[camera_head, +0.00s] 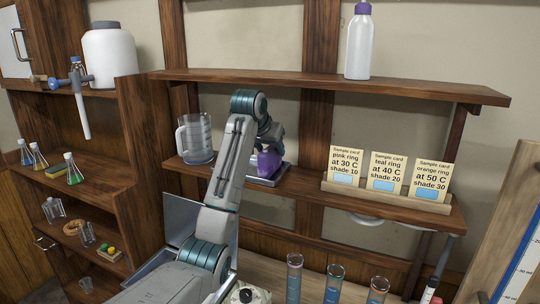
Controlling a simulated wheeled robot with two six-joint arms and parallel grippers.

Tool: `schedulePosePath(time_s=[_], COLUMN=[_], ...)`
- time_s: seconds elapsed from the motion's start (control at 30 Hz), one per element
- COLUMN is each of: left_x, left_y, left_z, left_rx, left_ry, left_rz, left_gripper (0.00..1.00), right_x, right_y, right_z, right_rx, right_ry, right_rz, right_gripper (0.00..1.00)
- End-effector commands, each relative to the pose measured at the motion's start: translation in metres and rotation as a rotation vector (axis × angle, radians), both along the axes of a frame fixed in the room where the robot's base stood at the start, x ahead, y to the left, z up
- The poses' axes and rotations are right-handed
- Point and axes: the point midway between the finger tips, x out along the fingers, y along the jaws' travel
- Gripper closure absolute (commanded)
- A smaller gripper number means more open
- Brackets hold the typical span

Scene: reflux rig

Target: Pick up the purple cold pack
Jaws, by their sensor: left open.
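The purple cold pack (267,163) rests on a small grey tray (283,174) on the middle shelf. My left arm reaches up from the bottom in front of the shelf and hides part of the tray. My left gripper (272,143) is open, pointing down just over the cold pack. It is small and partly hidden by its own arm, so I cannot tell whether the fingers touch the pack. My right gripper is not in view.
A glass measuring jug (195,140) stands just left of the arm on the same shelf. Sample cards (387,173) stand in a wooden holder to the right. The upper shelf (270,80) runs above the gripper. Tubes with coloured rings (333,284) stand below.

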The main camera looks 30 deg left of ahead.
Motion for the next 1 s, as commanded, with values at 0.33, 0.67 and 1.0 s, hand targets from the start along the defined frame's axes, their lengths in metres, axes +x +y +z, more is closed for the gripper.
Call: schedulePosePath(time_s=[0.33, 0.67, 1.0], left_x=[0.015, 0.015, 0.015], left_y=[0.001, 0.000, 0.001], left_z=[-0.020, -0.019, -0.018], left_rx=[-0.001, -0.001, -0.001], left_ry=[0.000, 0.000, -0.002], left_rz=[0.001, 0.001, 0.001], left_gripper=[0.45, 0.85, 1.00], right_x=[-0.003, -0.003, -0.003], right_y=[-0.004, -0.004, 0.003], right_z=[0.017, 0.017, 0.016], right_rx=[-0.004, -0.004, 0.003], right_ry=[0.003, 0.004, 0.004], right_rz=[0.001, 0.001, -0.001], right_gripper=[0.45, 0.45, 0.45])
